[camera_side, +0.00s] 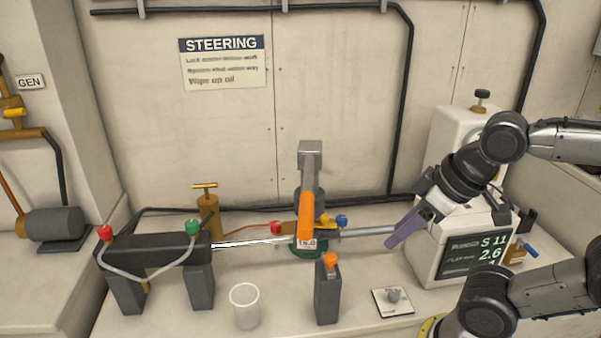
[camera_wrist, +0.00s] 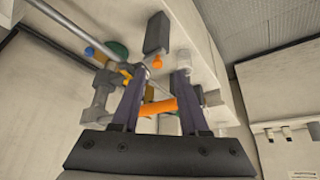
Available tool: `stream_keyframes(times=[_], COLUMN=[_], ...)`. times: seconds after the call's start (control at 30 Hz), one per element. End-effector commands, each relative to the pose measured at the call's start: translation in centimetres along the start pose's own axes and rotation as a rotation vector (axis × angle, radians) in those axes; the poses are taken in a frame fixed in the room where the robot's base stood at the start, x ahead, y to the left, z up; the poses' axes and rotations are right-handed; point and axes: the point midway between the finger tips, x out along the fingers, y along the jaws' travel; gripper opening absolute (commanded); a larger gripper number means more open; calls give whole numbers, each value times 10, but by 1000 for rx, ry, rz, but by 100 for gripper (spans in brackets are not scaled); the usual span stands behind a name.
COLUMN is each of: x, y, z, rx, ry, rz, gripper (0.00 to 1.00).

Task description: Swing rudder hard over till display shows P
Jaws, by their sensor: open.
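The rudder tiller is a grey arm (camera_side: 311,178) with an orange grip (camera_side: 304,215), pointing toward the camera above a green-based post. The display (camera_side: 478,255), on the white box at right, reads "S 11" on top and "2.6" below; its lower line is partly hidden. My gripper (camera_side: 392,243), with purple fingers, is open and empty, to the right of the orange grip and apart from it in the side view. In the wrist view the orange grip (camera_wrist: 158,108) shows across the gap between my gripper's fingers (camera_wrist: 158,78).
A metal rod (camera_side: 368,232) runs right from the tiller. A dark cylinder (camera_side: 155,250) with red and green knobs stands left.

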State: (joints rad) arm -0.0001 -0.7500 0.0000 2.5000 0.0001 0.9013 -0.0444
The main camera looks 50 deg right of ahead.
Motion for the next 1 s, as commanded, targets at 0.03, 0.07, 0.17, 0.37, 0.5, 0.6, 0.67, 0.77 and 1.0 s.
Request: stream_keyframes(times=[0.03,0.07,0.17,0.37,0.5,0.6,0.67,0.77,1.0], x=[0,0,-6,-28,-38,-42,-42,-38,4], y=[0,0,0,1,0,-1,-2,-5,-19], z=[1,3,1,-28,-57,-81,-97,-126,-197], rx=[-46,-86,-272,-743,-1083,-1325,-1472,-1717,-2202], ry=[-5,-12,-21,-43,-78,-103,-117,-139,-167], rz=[0,-1,-4,-21,-58,-99,-131,-198,-417], gripper=[33,28,10,0,0,0,0,0,0])
